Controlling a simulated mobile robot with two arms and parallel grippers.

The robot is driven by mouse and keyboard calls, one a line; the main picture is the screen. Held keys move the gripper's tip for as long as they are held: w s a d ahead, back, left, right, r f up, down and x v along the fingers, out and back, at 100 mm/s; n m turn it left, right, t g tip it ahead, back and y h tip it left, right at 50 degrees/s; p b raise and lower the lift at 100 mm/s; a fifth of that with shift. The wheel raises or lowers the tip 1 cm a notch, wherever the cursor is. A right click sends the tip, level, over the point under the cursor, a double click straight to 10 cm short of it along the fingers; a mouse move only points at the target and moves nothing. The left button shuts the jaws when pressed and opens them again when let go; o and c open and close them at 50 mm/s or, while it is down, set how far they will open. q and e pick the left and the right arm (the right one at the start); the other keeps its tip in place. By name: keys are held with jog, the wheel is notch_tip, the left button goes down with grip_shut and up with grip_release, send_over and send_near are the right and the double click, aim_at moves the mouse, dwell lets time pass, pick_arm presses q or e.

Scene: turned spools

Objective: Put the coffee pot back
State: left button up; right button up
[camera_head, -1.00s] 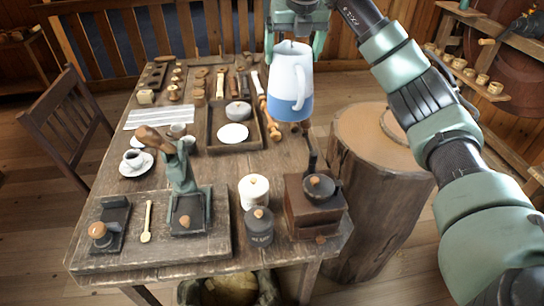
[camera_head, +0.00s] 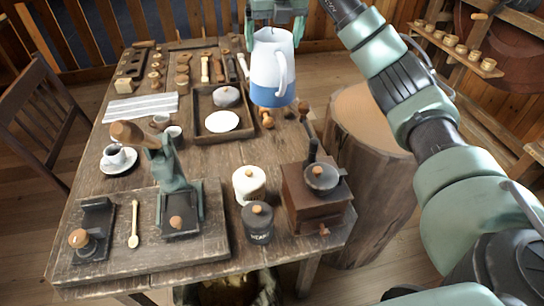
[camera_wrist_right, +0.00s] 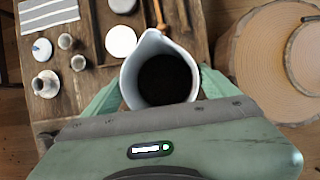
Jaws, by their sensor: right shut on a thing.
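The coffee pot (camera_head: 272,68) is a white jug with a blue lower part and a white handle. It is upright in the head view, over the far right part of the table. My right gripper (camera_head: 275,36) is shut on it from behind. In the right wrist view I look down into the pot (camera_wrist_right: 164,58), which is dark inside, with green fingers on both sides. A dark wooden tray (camera_head: 197,118) lies left of the pot in the head view, holding a white disc (camera_head: 222,121) and a grey round piece (camera_head: 227,95). My left gripper does not show.
A mill (camera_head: 316,195), a white canister (camera_head: 249,185) and a dark canister (camera_head: 257,223) stand at the near right. A lever press (camera_head: 175,180) stands on a board at the near left. A cup on a saucer (camera_head: 118,161) is farther left. A tree stump (camera_head: 365,120) stands right of the table.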

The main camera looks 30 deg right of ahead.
aim_at(278, 86)
jog(key=shift+s+b+x, duration=0.2)
jog(key=shift+b+x, duration=0.25)
jog(key=shift+x, duration=0.65)
jog(key=shift+a+f, duration=0.1)
jog(key=shift+f, duration=0.35)
notch_tip(278, 86, down, 19)
jog(key=p, duration=0.1)
jog(key=o, duration=1.9)
jog(key=shift+s+f, duration=0.15)
jog(key=shift+f, duration=0.1)
jog(key=shift+r, duration=0.15)
jog(key=v, duration=1.2)
jog(key=shift+b, duration=0.4)
